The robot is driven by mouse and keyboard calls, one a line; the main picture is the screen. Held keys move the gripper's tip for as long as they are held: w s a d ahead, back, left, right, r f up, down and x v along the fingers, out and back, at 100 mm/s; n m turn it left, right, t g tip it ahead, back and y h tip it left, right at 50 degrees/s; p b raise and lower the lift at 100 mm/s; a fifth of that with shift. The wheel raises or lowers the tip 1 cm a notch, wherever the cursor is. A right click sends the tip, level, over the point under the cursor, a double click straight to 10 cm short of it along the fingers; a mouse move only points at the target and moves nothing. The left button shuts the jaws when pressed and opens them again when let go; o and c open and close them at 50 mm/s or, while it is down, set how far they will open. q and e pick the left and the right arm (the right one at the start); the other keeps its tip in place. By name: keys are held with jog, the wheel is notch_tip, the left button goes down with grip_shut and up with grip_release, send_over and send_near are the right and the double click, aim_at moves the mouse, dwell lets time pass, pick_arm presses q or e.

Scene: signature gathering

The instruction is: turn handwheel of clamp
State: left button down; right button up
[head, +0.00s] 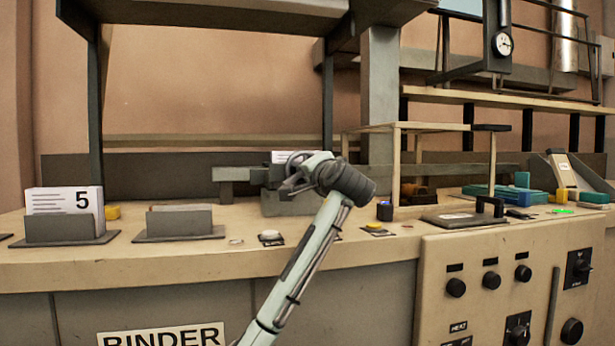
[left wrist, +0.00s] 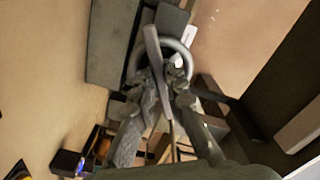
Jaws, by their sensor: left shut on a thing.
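The grey clamp (head: 282,206) stands on the bench near the middle of the head view, partly behind my left gripper. White paper (head: 284,156) shows at its top. My left gripper (head: 290,184) is in front of the clamp and hides its handwheel there. In the left wrist view the handwheel shows as a light grey ring (left wrist: 187,52) with a bar (left wrist: 153,55) across it. The fingers of my left gripper (left wrist: 165,80) are shut on the handwheel; which part is between them is hard to tell. My right gripper is in neither view.
A card holder marked 5 (head: 64,212) and an empty-looking holder (head: 179,222) stand to the left. Small buttons (head: 271,237) line the bench front. A wooden stand (head: 397,166) and a black-handled plate (head: 462,217) are to the right, above a control panel (head: 440,290).

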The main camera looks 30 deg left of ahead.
pick_arm(q)
jog(key=shift+n, duration=0.9)
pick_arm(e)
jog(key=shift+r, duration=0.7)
pick_arm(q)
jog(key=c, duration=1.6)
grip_release()
jog(key=shift+o, duration=0.2)
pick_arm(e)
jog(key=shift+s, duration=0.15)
pick_arm(q)
jog(key=v, duration=1.2)
